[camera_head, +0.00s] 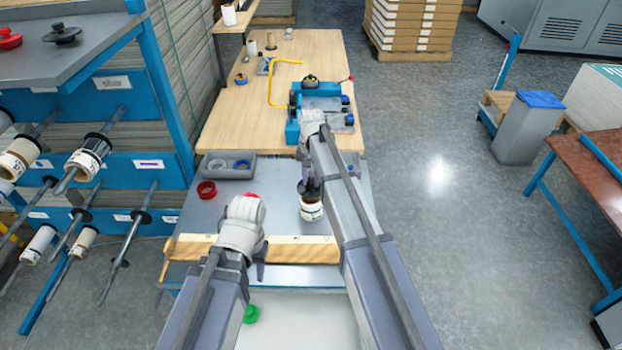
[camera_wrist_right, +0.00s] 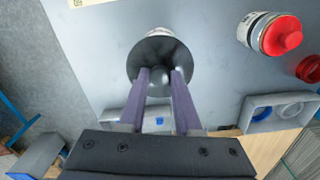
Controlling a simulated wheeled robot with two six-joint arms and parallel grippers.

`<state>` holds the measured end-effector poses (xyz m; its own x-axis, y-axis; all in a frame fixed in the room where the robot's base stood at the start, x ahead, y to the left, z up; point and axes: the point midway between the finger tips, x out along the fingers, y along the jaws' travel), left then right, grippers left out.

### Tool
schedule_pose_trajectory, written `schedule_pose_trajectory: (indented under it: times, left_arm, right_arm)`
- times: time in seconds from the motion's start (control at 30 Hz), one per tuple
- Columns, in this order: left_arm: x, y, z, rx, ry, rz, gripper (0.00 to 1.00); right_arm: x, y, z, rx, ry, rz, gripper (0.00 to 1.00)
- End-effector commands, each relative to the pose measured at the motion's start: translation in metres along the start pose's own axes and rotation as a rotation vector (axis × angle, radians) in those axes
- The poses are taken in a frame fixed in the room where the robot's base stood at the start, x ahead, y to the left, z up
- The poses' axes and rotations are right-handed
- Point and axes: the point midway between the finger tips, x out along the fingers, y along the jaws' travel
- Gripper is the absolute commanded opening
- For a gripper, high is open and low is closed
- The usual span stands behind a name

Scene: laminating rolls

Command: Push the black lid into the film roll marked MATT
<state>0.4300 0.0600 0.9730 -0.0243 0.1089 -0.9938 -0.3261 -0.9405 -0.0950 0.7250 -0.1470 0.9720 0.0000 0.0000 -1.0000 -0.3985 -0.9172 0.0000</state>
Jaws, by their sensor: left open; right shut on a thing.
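My right gripper (camera_head: 308,185) is shut on the knob of the black lid (camera_wrist_right: 150,52). In the right wrist view the lid's broad disc shows beyond the two fingers (camera_wrist_right: 160,78). The lid is over the upper end of an upright white film roll (camera_head: 311,210); a little of this roll also shows past the disc (camera_wrist_right: 160,32). I cannot tell whether the lid touches the roll or sits in it, and no MATT mark is readable. My left gripper (camera_head: 259,264) is open and empty, near the wooden bar, its fingers partly hidden.
Another roll (camera_wrist_right: 256,30) with a red lid (camera_wrist_right: 281,36) stands nearby, mostly hidden behind my left arm in the head view. A loose red lid (camera_head: 207,190) and a grey tray (camera_head: 212,173) with rings lie left. A wooden bar (camera_head: 300,250) runs along the front edge.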

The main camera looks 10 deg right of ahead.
Motion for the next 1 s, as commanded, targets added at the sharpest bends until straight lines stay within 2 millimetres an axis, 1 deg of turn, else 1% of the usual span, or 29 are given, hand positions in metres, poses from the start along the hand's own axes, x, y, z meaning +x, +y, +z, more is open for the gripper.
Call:
schedule_pose_trajectory:
  times: [0.03,1.0]
  left_arm:
    - [0.004,0.000,0.000,0.000,0.000,0.000,0.44]
    - [0.041,0.004,-0.002,0.000,0.000,0.000,0.44]
  right_arm:
    - [0.004,0.000,0.000,0.000,0.000,0.000,0.00]
    - [0.041,0.000,0.000,0.000,0.000,0.000,0.00]
